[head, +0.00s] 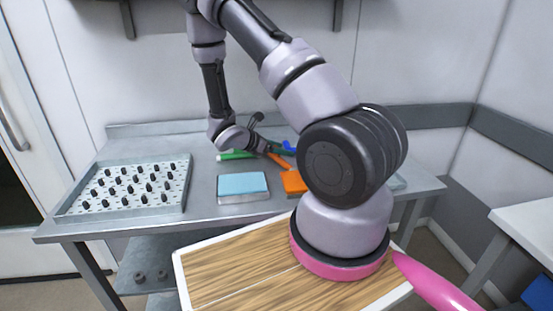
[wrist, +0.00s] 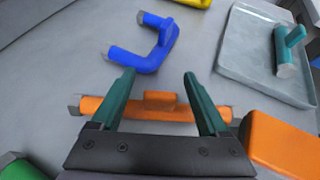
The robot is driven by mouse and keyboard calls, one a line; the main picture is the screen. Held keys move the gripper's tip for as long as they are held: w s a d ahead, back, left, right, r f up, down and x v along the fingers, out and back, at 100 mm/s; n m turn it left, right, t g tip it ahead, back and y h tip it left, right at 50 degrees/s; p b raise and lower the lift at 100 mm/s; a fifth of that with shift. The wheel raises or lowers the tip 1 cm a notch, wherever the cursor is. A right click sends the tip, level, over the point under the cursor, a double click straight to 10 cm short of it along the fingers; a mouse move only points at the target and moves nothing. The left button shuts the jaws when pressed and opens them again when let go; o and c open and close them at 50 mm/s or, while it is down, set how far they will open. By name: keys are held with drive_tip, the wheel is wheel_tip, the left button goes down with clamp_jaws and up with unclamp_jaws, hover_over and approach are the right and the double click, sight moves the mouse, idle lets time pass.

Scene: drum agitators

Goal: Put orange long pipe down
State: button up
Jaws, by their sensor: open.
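The orange long pipe (wrist: 150,107) lies across the wrist view on the grey table, with a raised block at its middle and grey ends. My gripper (wrist: 160,80) is open, with one green finger on each side of that block. I cannot tell whether the fingers touch the pipe. In the head view the pipe (head: 279,161) shows as a small orange strip beside my gripper (head: 268,150), partly hidden by my arm.
A blue bent pipe (wrist: 150,52) lies just beyond. A grey tray (wrist: 240,68) holds a green part (wrist: 288,50). An orange block (wrist: 285,143) sits close to the pipe's right end. A pegged tray (head: 72,208) and a blue-topped block (head: 243,184) stand left.

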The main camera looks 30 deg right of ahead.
drive_tip(key=shift+d+f, duration=0.2)
drive_tip(key=shift+d, duration=0.25)
clamp_jaws()
